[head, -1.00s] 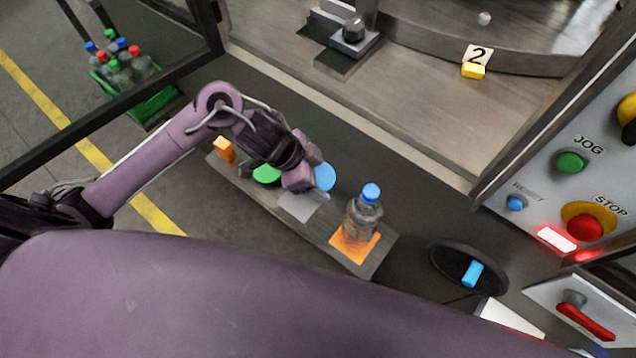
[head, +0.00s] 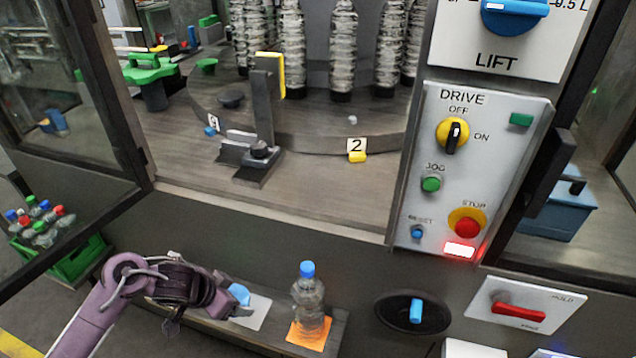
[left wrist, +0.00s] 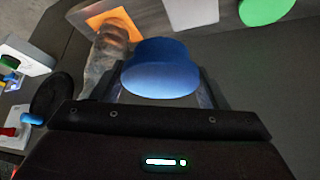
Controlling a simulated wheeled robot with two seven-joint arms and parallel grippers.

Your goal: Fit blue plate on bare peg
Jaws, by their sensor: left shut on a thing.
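The blue plate (head: 240,293) is a round, thick blue piece in the jaws of my left gripper (head: 230,302), over the shelf near a pale square. In the left wrist view the blue plate (left wrist: 160,72) fills the space between the fingers. My left gripper is shut on it. On the turntable (head: 300,122) a dark round knob-like piece (head: 231,99) stands without a bottle; I cannot tell whether it is the bare peg. My right gripper is not in view.
A blue-capped bottle (head: 308,300) stands on an orange square (head: 309,338), right of my left gripper. A green disc (left wrist: 265,9) lies on the shelf.

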